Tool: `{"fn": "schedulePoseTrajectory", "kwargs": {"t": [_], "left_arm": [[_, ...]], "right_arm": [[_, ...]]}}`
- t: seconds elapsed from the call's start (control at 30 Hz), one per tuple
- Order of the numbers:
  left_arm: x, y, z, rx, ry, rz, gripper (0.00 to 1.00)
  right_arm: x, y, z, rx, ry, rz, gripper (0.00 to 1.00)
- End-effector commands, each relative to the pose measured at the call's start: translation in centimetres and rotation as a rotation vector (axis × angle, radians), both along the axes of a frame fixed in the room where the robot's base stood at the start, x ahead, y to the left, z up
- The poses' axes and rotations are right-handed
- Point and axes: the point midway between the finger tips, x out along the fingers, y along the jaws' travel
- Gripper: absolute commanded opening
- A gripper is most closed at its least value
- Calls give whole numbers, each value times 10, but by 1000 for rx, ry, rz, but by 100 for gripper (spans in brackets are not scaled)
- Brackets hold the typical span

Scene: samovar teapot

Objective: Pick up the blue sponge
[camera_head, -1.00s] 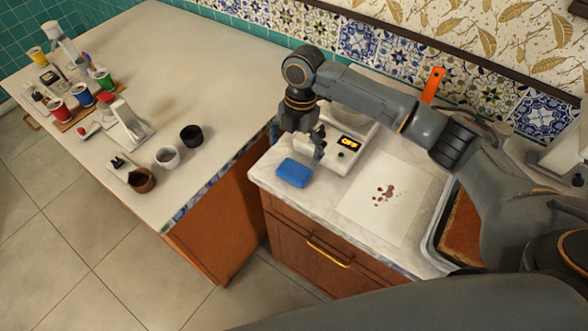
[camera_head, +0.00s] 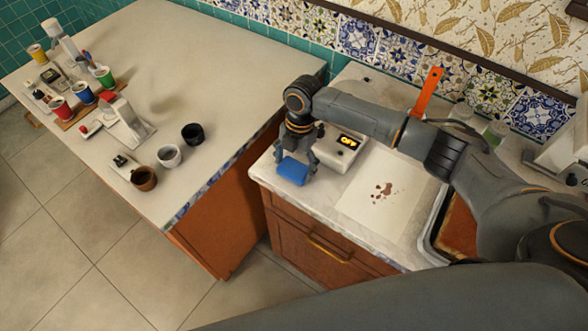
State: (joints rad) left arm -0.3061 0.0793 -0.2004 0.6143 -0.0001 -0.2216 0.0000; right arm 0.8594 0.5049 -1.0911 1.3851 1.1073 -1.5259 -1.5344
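The blue sponge (camera_head: 292,172) lies on the light counter (camera_head: 330,196) near its front left corner. My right gripper (camera_head: 295,166) points down over the sponge. Its fingers are spread, one at the left and one at the right of the sponge, and the palm is just above it. The gripper covers the sponge's back part. I cannot tell whether the fingers touch it. My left gripper is not in view.
A pale sheet with brown stains (camera_head: 382,195) lies to the right, then a tray (camera_head: 436,237). The left counter (camera_head: 215,75) holds cups (camera_head: 169,156) and small items. A floor gap separates the counters.

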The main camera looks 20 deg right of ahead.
Motion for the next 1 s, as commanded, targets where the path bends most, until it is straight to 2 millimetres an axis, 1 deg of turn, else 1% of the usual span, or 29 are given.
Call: {"fn": "schedulePoseTrajectory", "kwargs": {"t": [0.27, 0.43, 0.53, 0.67, 0.77, 0.9, 0.97, 1.0], "left_arm": [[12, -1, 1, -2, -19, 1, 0], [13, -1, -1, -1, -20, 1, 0], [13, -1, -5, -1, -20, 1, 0], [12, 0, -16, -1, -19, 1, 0], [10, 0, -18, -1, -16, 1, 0], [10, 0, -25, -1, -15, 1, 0], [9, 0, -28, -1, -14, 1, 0], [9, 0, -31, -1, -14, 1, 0]], "right_arm": [[-1, 0, -1, -1, 2, 0, 58], [0, 0, 1, -1, 2, 0, 58], [0, 0, 8, 0, 0, 2, 58], [1, 0, 26, 1, -4, 2, 58], [-13, 8, 47, 3, -2, 6, 58], [-37, 22, 81, 3, -5, 8, 58], [-50, 28, 92, 2, -3, 9, 58], [-60, 34, 95, 2, -2, 10, 58]]}}
